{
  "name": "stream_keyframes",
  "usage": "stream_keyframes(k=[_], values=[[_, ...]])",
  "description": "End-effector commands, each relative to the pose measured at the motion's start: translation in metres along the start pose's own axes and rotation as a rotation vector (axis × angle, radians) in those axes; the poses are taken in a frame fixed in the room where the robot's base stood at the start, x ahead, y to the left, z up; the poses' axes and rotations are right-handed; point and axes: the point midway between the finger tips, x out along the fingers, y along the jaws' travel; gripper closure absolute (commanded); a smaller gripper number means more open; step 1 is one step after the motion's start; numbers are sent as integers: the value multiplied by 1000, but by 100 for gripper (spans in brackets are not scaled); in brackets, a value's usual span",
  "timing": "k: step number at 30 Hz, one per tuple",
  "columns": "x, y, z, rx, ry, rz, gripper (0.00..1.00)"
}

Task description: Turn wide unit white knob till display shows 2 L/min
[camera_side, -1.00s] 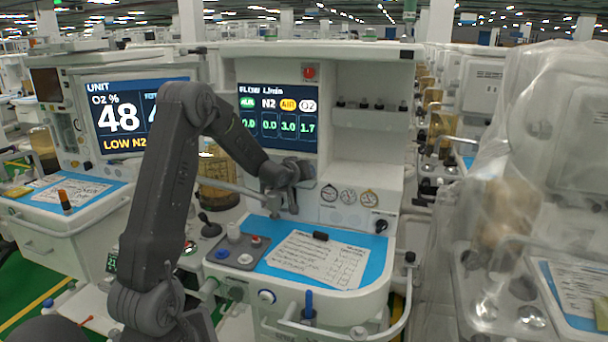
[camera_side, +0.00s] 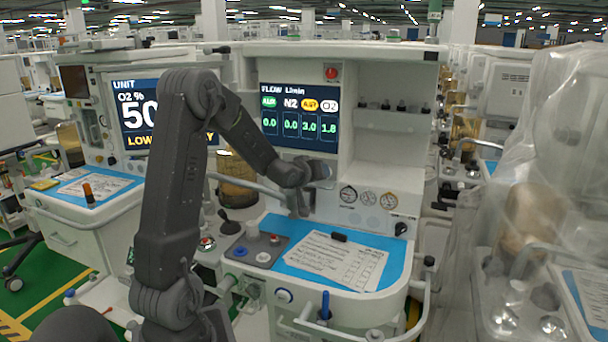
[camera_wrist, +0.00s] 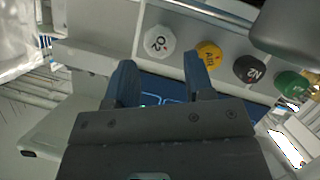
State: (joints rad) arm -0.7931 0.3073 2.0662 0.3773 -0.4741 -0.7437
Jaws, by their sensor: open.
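The wide unit's flow display (camera_side: 298,115) shows 0.0, 0.0, 3.0 and 1.8 in the side view, with 1.8 under the white O2 label. The white O2 knob (camera_wrist: 158,41) shows in the wrist view, between and just past the two fingertips of my gripper (camera_wrist: 160,60). The fingers are open, one on each side of the knob's line; I cannot tell whether either touches it. In the side view my gripper (camera_side: 301,204) hangs in front of the panel below the display, and the white knob cannot be made out there.
A yellow AIR knob (camera_wrist: 208,54) sits close to the right fingertip in the wrist view, followed by a black N2 knob (camera_wrist: 249,69) and a green knob (camera_wrist: 291,84). The blue worktop (camera_side: 274,223) with a paper sheet (camera_side: 333,260) lies below my gripper.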

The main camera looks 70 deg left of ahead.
Motion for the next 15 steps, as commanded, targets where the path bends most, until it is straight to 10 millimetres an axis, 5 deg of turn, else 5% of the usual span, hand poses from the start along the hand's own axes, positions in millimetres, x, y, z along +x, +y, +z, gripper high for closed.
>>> stream_keyframes(k=[6,15], values=[[-48,0,-1,1,3,1,52],[-82,0,-1,0,2,0,52]])
